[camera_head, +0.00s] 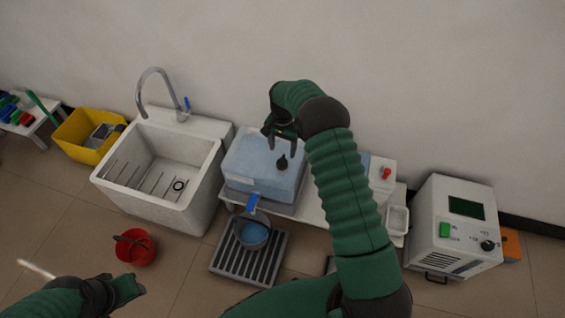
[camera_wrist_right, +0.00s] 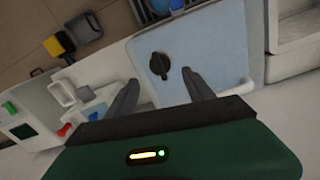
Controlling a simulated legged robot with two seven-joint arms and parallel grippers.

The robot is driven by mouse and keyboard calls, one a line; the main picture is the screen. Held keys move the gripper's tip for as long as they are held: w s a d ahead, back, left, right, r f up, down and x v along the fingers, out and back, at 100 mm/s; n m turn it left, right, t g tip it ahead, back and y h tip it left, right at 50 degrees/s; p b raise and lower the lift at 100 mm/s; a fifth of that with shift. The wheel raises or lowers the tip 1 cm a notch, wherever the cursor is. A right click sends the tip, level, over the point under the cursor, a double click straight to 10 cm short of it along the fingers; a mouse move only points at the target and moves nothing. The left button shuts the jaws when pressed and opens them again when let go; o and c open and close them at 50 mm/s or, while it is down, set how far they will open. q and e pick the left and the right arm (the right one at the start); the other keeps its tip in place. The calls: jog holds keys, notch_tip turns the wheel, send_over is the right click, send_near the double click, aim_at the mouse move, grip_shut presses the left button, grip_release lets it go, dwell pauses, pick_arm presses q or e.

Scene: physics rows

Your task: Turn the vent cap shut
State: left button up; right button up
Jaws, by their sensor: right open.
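The vent cap (camera_head: 282,162) is a small black knob on top of a light blue box (camera_head: 245,160). In the right wrist view the vent cap (camera_wrist_right: 159,66) is dark, with a raised grip bar, on the pale blue lid (camera_wrist_right: 205,45). My right gripper (camera_head: 280,142) is open and empty above the box, close to the cap. In the wrist view its two fingers (camera_wrist_right: 160,80) stand apart on either side below the cap; I see no contact. My left gripper (camera_head: 138,288) is low at the lower left, away from the box; its jaw opening is unclear.
A white sink (camera_head: 203,170) with a tap stands left of the box. A blue-handled pot (camera_head: 253,233) sits on a floor grate (camera_head: 230,264) in front. A red bucket (camera_head: 135,247) is on the floor. A white machine (camera_head: 425,215) stands at right.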

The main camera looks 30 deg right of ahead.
aim_at(282, 160)
notch_tip(282, 160, down, 6)
jog(key=shift+f+b, duration=0.2)
jog(key=shift+b, duration=0.65)
jog(key=shift+a+f, duration=0.2)
jog(key=shift+f, duration=0.25)
jog(key=shift+d, duration=0.1)
jog(key=shift+c, duration=1.3)
grip_shut()
